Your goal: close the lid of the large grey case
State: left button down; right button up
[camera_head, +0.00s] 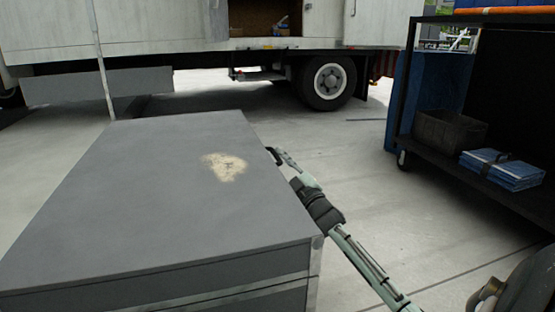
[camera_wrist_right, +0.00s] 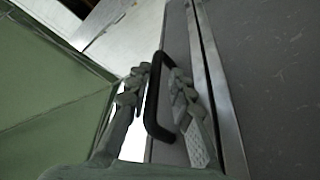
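The large grey case (camera_head: 150,190) fills the left and middle of the head view. Its top is flat, with a worn beige patch (camera_head: 224,166), and a pale metal strip runs below its front edge. The lid looks down, but I cannot tell whether it is fully shut. My right gripper (camera_head: 283,160) is beside the case's right side. In the right wrist view, its fingers (camera_wrist_right: 160,90) stand on either side of a black handle (camera_wrist_right: 152,100) on the case. Whether they press on it is unclear. My left gripper is not in view.
A truck (camera_head: 200,45) with a wheel (camera_head: 325,83) stands behind the case. A dark cart (camera_head: 500,190) at the right holds a dark crate (camera_head: 449,133) and folded blue cloths (camera_head: 501,168). Concrete floor lies free between case and cart. A thin pale pole (camera_head: 101,60) rises behind the case.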

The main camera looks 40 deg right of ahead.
jog(key=v, duration=1.2)
dwell(0.4)
